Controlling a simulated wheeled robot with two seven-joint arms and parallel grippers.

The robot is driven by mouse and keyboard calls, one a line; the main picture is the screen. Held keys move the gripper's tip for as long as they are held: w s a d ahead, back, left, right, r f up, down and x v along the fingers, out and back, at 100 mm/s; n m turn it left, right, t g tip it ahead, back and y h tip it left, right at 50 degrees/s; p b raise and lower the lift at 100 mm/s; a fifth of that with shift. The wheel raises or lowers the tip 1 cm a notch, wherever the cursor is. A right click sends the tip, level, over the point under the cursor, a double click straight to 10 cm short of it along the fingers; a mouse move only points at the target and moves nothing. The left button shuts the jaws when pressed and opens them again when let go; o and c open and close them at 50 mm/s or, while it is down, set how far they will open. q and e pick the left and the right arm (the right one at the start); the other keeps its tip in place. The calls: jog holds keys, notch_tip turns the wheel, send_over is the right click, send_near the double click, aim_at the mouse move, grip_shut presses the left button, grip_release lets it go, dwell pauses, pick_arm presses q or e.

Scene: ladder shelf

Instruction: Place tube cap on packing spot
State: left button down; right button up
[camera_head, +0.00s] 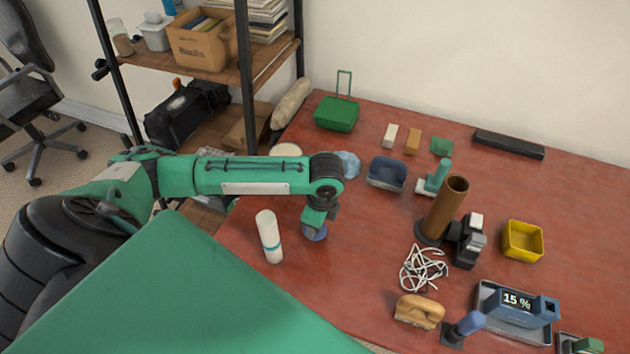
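My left gripper (318,212) points down over the left part of the red table. A small round blue-grey piece (315,233) is right at its fingertips; it may be the tube cap. The fingers are small and partly hidden, so I cannot tell whether they grip it. A white cylinder with a teal band (268,236) stands left of the gripper. I cannot make out a marked packing spot. My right gripper is not in view.
The table between gripper and cord is clear. A shelf (200,60) stands behind left.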

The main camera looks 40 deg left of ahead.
pick_arm(q)
jog(key=shift+f, duration=0.6)
jog(key=shift+f, duration=0.1)
jog(key=c, duration=1)
grip_release()
jog(key=shift+c, duration=0.2)
jog(key=shift+o, duration=0.9)
notch_tip(320, 180, up, 12)
jog(key=d, duration=0.1)
jog(key=shift+w+d, duration=0.15)
jog(key=shift+d, duration=0.05)
